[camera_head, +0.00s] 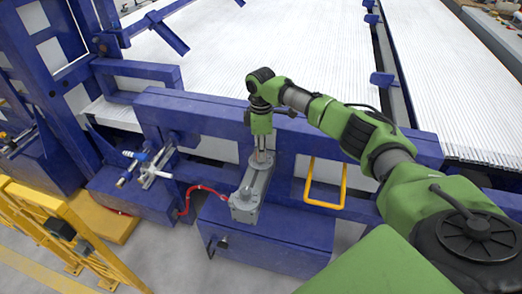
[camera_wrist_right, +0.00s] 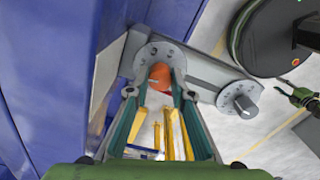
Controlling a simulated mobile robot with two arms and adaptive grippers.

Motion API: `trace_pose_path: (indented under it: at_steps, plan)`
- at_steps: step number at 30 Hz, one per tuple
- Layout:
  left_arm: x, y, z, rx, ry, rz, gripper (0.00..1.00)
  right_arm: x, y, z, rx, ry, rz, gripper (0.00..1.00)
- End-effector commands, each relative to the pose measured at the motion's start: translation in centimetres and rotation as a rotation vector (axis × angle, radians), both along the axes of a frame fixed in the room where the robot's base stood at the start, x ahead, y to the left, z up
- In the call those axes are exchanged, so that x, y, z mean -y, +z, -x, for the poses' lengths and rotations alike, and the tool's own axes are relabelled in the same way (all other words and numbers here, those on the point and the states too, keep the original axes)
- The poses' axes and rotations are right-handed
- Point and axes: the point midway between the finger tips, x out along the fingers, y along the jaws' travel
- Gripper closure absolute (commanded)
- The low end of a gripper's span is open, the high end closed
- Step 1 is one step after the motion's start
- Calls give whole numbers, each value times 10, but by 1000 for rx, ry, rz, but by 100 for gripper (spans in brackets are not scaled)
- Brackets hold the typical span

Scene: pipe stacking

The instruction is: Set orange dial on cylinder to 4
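The grey cylinder unit (camera_head: 252,188) is mounted on the front of the blue frame in the head view. In the right wrist view the orange dial (camera_wrist_right: 160,75) sits on a round grey plate with markings at the unit's near end. A grey knob (camera_wrist_right: 241,102) is at its other end. My right gripper (camera_wrist_right: 156,88) is open, its fingertips on either side of the orange dial with small gaps; it also shows over the unit's upper end in the head view (camera_head: 262,158). The dial's number is unreadable. What looks like my left gripper (camera_wrist_right: 296,97) appears small in the wrist view.
A yellow handle (camera_head: 325,185) stands right of the unit and a red hose (camera_head: 205,188) runs to its left. A blue box (camera_head: 270,240) is below. Yellow railings (camera_head: 60,225) stand at lower left. White pipes (camera_head: 290,55) fill the rack behind.

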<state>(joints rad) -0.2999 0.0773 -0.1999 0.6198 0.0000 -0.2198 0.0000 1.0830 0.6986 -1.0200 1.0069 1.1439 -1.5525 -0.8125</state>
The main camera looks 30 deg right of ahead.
Motion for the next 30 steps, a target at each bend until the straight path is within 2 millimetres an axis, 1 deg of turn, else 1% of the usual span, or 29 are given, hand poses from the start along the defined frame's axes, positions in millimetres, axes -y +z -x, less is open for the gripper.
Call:
trace_pose_path:
  at_steps: [8, 14, 20, 30]
  plan:
    - [-1, 4, 1, -2, 0, 0, 60, -1, 1, 0, 0, -14, -1, 100]
    - [-1, 17, 1, -2, 0, -1, 60, -1, 4, 1, -3, -89, -3, 100]
    - [-2, 40, 1, -2, -1, -2, 60, -2, 6, 0, -3, -235, -4, 100]
    - [-3, 77, 1, -1, -1, -3, 60, -2, 5, 0, -3, -557, -4, 100]
